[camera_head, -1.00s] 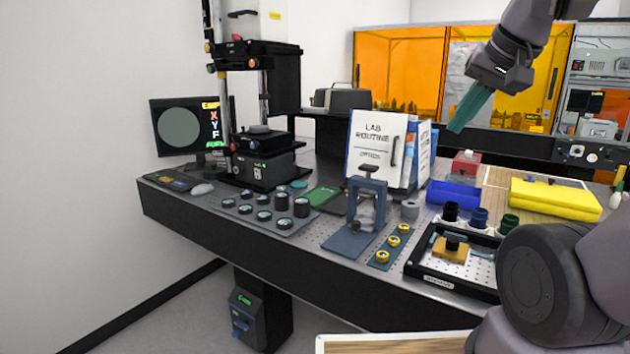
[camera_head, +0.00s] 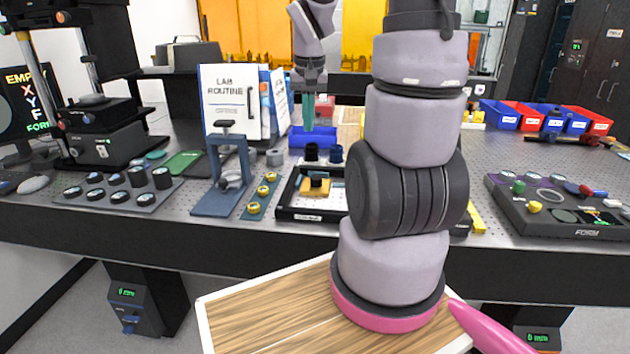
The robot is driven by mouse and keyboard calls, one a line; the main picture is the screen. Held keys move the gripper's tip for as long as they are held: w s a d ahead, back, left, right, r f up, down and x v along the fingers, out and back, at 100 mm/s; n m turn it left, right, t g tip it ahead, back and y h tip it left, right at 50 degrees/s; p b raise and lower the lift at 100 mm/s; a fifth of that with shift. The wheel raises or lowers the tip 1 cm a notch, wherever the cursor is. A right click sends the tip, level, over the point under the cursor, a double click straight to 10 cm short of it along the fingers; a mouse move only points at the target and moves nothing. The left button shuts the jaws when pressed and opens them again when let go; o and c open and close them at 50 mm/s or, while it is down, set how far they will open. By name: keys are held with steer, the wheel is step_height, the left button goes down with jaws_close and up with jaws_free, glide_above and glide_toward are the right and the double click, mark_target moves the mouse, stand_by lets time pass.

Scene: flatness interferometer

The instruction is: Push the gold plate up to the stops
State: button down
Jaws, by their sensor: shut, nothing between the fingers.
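The gold plate (camera_head: 317,192) lies inside a black-rimmed tray (camera_head: 300,215) on the bench, left of my arm. A dark block sits on top of the plate. The stops are too small to make out clearly, and my arm hides the right part of the tray. My gripper (camera_head: 308,127) has green fingers pointing down. It is shut and empty, and appears above and beyond the tray, apart from the plate.
Dark cups (camera_head: 311,152) and a blue bin (camera_head: 312,138) stand behind the tray. A blue clamp stand (camera_head: 222,175) and a strip of gold discs (camera_head: 261,195) are to its left.

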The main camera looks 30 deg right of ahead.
mark_target(316, 178)
steer(key=d+f, duration=0.1)
steer(key=f, duration=0.5)
steer(key=w+d+f+g, duration=0.1)
steer(key=f, duration=0.6)
steer(key=w+f+g, duration=0.1)
steer(key=f, duration=0.6)
steer(key=shift+w+d+f+y, duration=0.1)
steer(key=shift+d+f+y, duration=0.2)
steer(key=shift+d, duration=0.1)
steer(key=w+d, duration=0.1)
steer(key=w, duration=0.2)
steer(key=shift+d+f, duration=0.1)
steer(key=shift+d, duration=0.25)
steer(key=shift+w+d, duration=0.2)
steer(key=shift+w, duration=0.1)
steer(key=shift+w+d, duration=0.35)
steer(key=shift+w, duration=0.25)
steer(key=shift+w+d, duration=0.35)
steer(key=shift+w, duration=0.25)
